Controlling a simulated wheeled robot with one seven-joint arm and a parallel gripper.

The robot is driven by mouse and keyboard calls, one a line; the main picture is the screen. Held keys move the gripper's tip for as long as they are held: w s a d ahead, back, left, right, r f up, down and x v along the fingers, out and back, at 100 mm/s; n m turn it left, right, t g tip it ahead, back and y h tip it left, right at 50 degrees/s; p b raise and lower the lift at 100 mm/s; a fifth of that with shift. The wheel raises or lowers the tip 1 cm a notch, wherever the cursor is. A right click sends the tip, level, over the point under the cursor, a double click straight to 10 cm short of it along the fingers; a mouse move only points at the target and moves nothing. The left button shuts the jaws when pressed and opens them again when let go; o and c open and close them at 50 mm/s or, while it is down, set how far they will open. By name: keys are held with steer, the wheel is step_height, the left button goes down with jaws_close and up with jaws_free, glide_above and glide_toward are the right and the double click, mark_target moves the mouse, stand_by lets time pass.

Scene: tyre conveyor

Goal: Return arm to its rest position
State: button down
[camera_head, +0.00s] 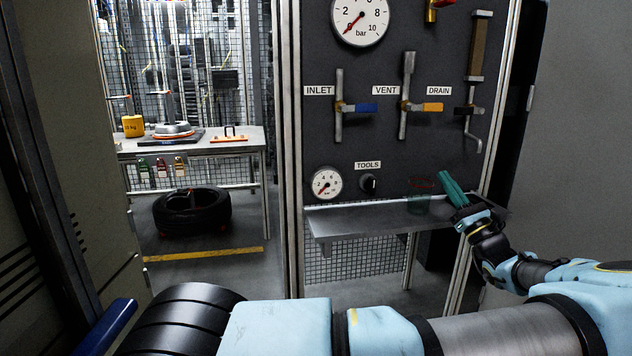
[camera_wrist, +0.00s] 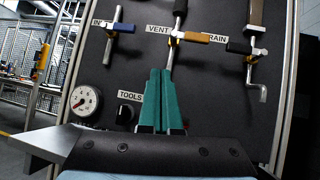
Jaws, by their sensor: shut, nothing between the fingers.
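My arm stretches in from the lower right of the head view, bent at the elbow. My gripper (camera_head: 453,190) has teal fingers pointing up and left, in front of the panel and above the right end of the metal shelf (camera_head: 360,221). In the wrist view, my gripper's two teal fingers (camera_wrist: 160,88) lie side by side, closed together with nothing between them. They point toward the panel (camera_head: 435,60), below the VENT and DRAIN labels. The fingers look apart from the valve handles.
The INLET (camera_head: 339,107), VENT (camera_head: 405,103) and DRAIN (camera_head: 475,125) valves stick out of the panel. A tyre (camera_head: 192,210) lies under a workbench (camera_head: 215,145) at back left. Dark grey walls stand close on both sides.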

steer(key=w+a+f+n+g+y+p, duration=0.1)
steer(key=w+a+f+n+g+y, duration=0.15)
steer(key=a+n+g, duration=0.75)
steer(key=w+a+f+g+y+p, duration=0.1)
steer(key=w+a+f+g+y, duration=0.2)
steer(key=a, duration=1.4)
steer(key=s+a+f+n+g+h+p, duration=0.1)
steer(key=s+a+f+n+g+h, duration=0.4)
steer(key=a, duration=0.4)
steer(key=s+a+n+g+h+p, duration=0.25)
steer(key=s+n+g+h, duration=0.2)
steer(key=s, duration=0.55)
steer(key=s+r+n+t+h+p, duration=0.1)
steer(key=s+r+n+h+p, duration=0.1)
steer(key=s+r+n+h, duration=0.4)
steer(key=s+r+n, duration=0.2)
steer(key=s+r, duration=0.1)
steer(key=shift+s+r+h, duration=0.35)
steer(key=shift+h, duration=0.05)
steer(key=shift+n+t, duration=0.25)
